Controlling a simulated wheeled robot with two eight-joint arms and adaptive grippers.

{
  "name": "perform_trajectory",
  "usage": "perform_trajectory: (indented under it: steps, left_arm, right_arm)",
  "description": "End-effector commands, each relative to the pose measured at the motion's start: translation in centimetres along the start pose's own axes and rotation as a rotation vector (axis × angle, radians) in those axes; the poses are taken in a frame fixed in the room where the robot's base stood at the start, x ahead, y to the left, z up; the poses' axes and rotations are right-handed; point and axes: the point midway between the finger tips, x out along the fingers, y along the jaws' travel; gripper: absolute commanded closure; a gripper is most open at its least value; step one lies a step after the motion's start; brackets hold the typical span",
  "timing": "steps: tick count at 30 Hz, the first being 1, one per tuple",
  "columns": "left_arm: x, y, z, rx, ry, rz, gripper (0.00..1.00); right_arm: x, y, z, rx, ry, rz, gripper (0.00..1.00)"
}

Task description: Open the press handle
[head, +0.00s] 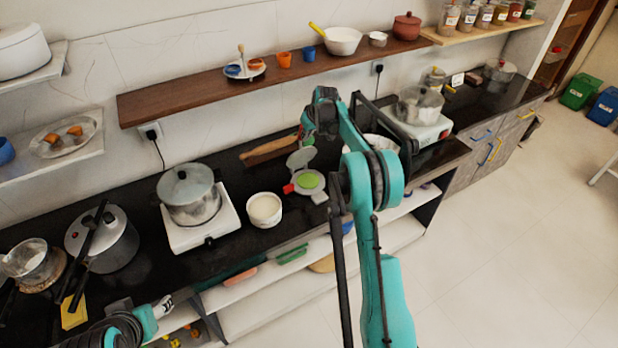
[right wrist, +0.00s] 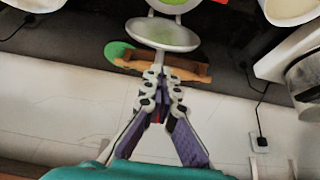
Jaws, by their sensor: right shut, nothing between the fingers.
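The press (head: 308,181) stands on the dark counter, with a green disc on its round base. Its grey lid (head: 301,158) appears raised and tilted back behind the base. In the right wrist view the pale lid (right wrist: 163,34) shows beyond my fingertips, with part of the green disc above it. My right gripper (head: 308,140) is behind the press, near the lid; in the right wrist view (right wrist: 153,76) its fingers are shut and empty. I cannot tell whether they touch the press. My left gripper (head: 167,304) is low at the counter's front edge, its fingers unclear.
A wooden board (head: 268,150) lies behind the press. A white bowl (head: 264,209) stands to its left, and a pot (head: 188,193) on a white stove beyond. The brown shelf (head: 200,97) runs along the wall above. Another pot (head: 419,104) stands right of my right arm.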

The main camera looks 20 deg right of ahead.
Motion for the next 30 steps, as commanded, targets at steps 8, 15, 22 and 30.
perform_trajectory:
  steps: [8, 15, 22, 30]
  left_arm:
    - [-0.1, 0.0, -0.1, 0.000, 0.000, 0.000, 0.48]
    - [-0.8, 0.0, -0.6, 0.000, 0.000, 0.000, 0.48]
    - [-1.6, 0.0, -1.1, 0.000, 0.000, 0.000, 0.48]
    - [-1.6, 0.0, -1.1, 0.000, 0.000, 0.000, 0.48]
  right_arm:
    - [0.1, 0.0, -0.2, 0.000, 0.000, 0.000, 1.00]
    - [0.4, 0.0, -1.8, -0.001, 0.000, 0.000, 1.00]
    - [0.8, 0.0, -3.2, -0.001, -0.001, 0.000, 1.00]
    - [1.0, 0.0, -3.4, -0.001, -0.001, 0.000, 1.00]
